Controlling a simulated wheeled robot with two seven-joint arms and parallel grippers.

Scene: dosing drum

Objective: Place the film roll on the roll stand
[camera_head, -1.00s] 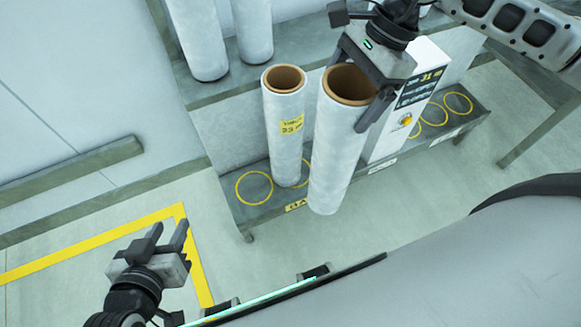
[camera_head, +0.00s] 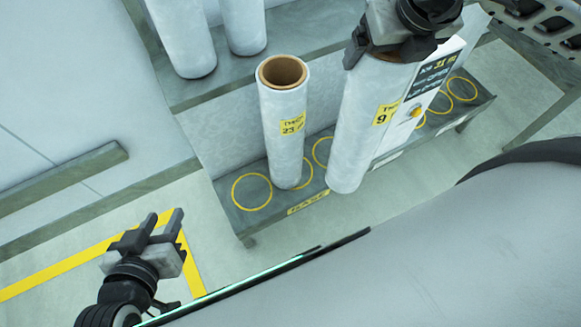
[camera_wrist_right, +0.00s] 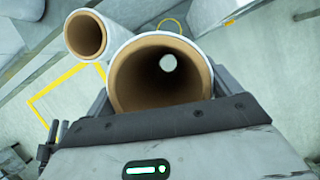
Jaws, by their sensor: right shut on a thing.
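My right gripper (camera_head: 404,45) is shut on the upper end of a white film roll (camera_head: 366,120) with a yellow label. The roll hangs slightly tilted in front of the stand, and its lower end looks clear of the surface. In the right wrist view the held roll's open brown core (camera_wrist_right: 160,78) faces the camera between the fingers. The roll stand (camera_head: 245,222) is a low grey shelf with yellow ring marks. Another film roll (camera_head: 285,130), labelled 23, stands upright on one ring. My left gripper (camera_head: 148,228) is open and empty at the lower left.
A white control box (camera_head: 433,85) with a display and yellow knob stands behind the held roll. More rolls (camera_head: 183,35) stand on the upper shelf at the back left. Free rings (camera_head: 252,191) show left of the standing roll and at the right.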

